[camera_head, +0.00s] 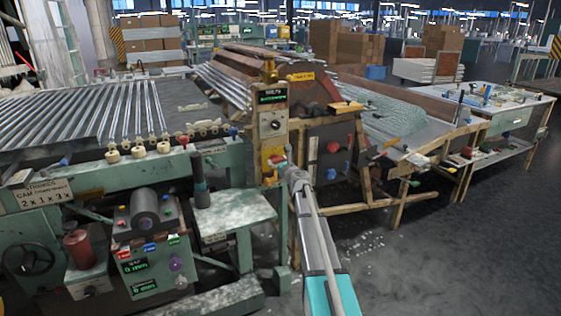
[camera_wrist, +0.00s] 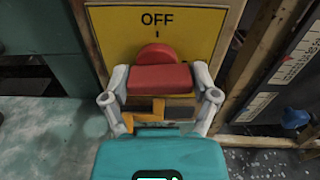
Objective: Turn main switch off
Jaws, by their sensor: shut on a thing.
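The main switch is a red handle (camera_wrist: 160,78) on a yellow plate (camera_wrist: 202,24) marked OFF at the top in the wrist view. The round red hub shows just above the handle, below the OFF mark. My gripper (camera_wrist: 163,84) has one finger on each side of the red handle and is shut on it. In the head view my gripper (camera_head: 290,170) reaches the yellow switch plate (camera_head: 268,160) on the machine post. The red handle is mostly hidden there by the gripper.
A panel with a green display (camera_head: 272,97) stands above the switch. A dark cabinet with a red knob (camera_head: 333,147) is just right. A green side table (camera_head: 225,216) stands to the left. Open floor (camera_head: 430,245) lies to the right.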

